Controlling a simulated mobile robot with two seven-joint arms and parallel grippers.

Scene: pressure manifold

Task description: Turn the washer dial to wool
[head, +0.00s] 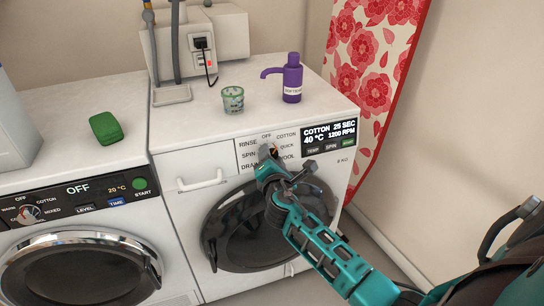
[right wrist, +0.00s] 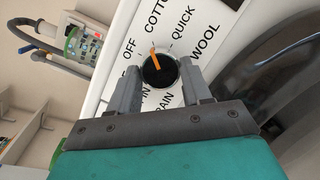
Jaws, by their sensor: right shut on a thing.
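The right-hand machine's dial (head: 271,148) sits on its white panel, ringed by the labels RINSE, OFF, COTTON, QUICK, WOOL, SPIN and DRAIN. In the right wrist view the dial (right wrist: 160,71) is dark with a pale rim and an orange pointer. The pointer is directed at the COTTON side, away from WOOL. The display (head: 329,131) reads COTTON, 25 SEC, 40 °C, 1200 RPM. My right gripper (head: 266,160) is shut on the dial, one finger on each side; its fingers also show in the right wrist view (right wrist: 163,86). My left gripper is not in view.
A purple pump bottle (head: 291,80) and a patterned cup (head: 233,99) stand on top of this machine. The other machine (head: 75,240) on the left shows OFF, with a green block (head: 106,128) on top. A floral ironing board (head: 375,60) leans at the right.

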